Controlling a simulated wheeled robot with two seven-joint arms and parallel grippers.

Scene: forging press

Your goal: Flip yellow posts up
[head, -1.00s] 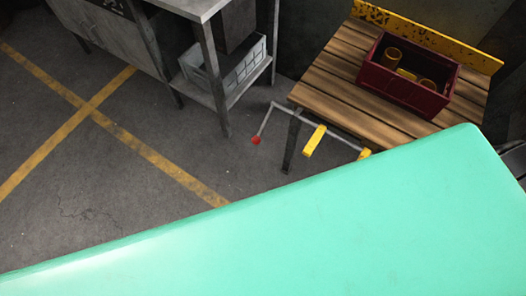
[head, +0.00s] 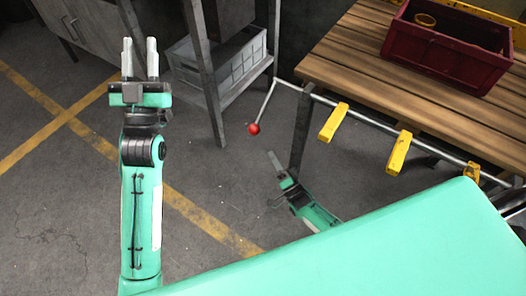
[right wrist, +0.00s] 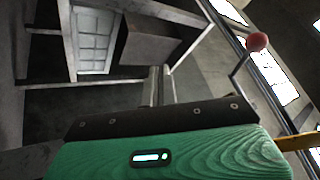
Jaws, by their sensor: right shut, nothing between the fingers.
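Several yellow posts hang on a grey rail (head: 370,119) along the front of the wooden bench, jutting down and toward me: a left one (head: 333,122), a middle one (head: 399,153) and a right one (head: 472,174). The rail's bent left end is a lever with a red ball (head: 254,129), also in the right wrist view (right wrist: 257,41). My right gripper (head: 273,158) is shut and empty, below and right of the ball, apart from the posts. My left gripper (head: 140,45) points up, far left of the rail, with fingers apart and nothing between them.
The wooden bench (head: 345,62) carries a dark red crate (head: 440,55) with a yellow ring-shaped part inside. A grey metal table with a grey crate (head: 222,62) on its shelf stands at the back left. Open floor with yellow lines lies at left.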

